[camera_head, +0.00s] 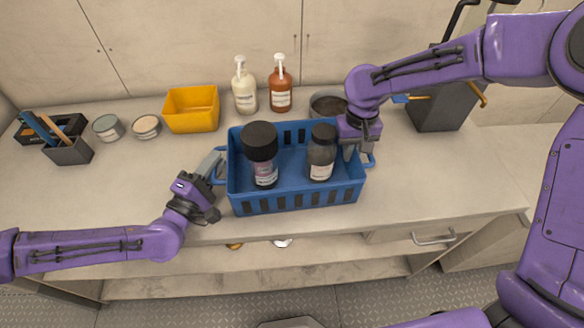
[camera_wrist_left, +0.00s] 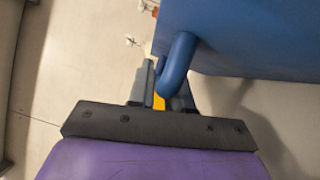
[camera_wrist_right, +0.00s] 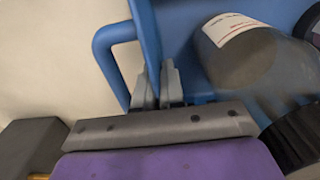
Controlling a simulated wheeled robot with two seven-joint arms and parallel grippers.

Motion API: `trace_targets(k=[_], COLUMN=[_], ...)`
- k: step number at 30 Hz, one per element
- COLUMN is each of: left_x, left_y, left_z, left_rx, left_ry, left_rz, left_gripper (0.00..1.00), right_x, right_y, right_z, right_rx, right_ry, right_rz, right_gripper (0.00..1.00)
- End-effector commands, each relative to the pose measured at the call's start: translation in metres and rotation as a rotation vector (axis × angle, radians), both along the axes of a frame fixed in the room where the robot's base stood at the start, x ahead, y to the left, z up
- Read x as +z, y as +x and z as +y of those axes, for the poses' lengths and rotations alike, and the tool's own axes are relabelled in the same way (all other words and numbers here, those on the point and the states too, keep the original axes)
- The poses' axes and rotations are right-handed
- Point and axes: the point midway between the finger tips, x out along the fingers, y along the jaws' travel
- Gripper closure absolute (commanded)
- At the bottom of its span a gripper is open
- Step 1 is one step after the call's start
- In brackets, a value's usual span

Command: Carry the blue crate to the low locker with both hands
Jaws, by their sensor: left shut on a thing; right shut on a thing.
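The blue crate (camera_head: 296,200) is at the middle of the counter, near its front edge. It holds two dark jars with black lids, the left one (camera_head: 262,150) and the right one (camera_head: 321,155). My left gripper (camera_head: 212,168) is shut on the crate's left handle, which also shows in the left wrist view (camera_wrist_left: 178,62). My right gripper (camera_head: 352,150) is shut on the crate's right end, at the wall beside the handle (camera_wrist_right: 103,50). I cannot tell whether the crate touches the counter. Below the counter is an open shelf space (camera_head: 200,265); I cannot tell whether it is the low locker.
Behind the crate stand a yellow bin (camera_head: 192,110), a cream pump bottle (camera_head: 244,90), an orange pump bottle (camera_head: 280,88) and a round pot (camera_head: 327,106). Two tins and a dark holder (camera_head: 68,152) are at left. A drawer handle (camera_head: 434,238) sticks out at right.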

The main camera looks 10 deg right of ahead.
Motion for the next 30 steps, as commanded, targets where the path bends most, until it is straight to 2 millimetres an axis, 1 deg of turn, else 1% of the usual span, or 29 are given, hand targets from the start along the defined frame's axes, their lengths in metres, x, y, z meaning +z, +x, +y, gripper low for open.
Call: trace_targets(k=[5,8,12,16,18,30], left_x=[0.008,0.018,0.037,0.051,0.053,0.051], left_y=[0.001,0.001,0.001,0.001,0.001,0.001], left_z=[0.0,0.001,0.001,0.001,0.001,0.001], left_rx=[0.001,0.002,0.002,0.002,0.002,0.002], left_ry=[-0.001,-0.001,-0.001,-0.001,-0.001,-0.001], left_rz=[-0.001,-0.001,-0.001,-0.001,-0.001,-0.001], left_gripper=[1.0,1.0,1.0,1.0,1.0,1.0], right_x=[0.008,0.019,0.037,0.051,0.053,0.051], right_y=[0.001,0.001,0.001,0.001,0.001,0.001], right_z=[0.0,0.0,-0.001,-0.001,-0.001,-0.001], right_rx=[-0.001,-0.001,-0.001,-0.001,-0.001,-0.001], right_ry=[0.0,0.0,0.0,0.0,-0.001,-0.001], right_rz=[-0.003,-0.003,-0.003,-0.002,-0.002,-0.002], right_gripper=[1.0,1.0,1.0,1.0,1.0,1.0])
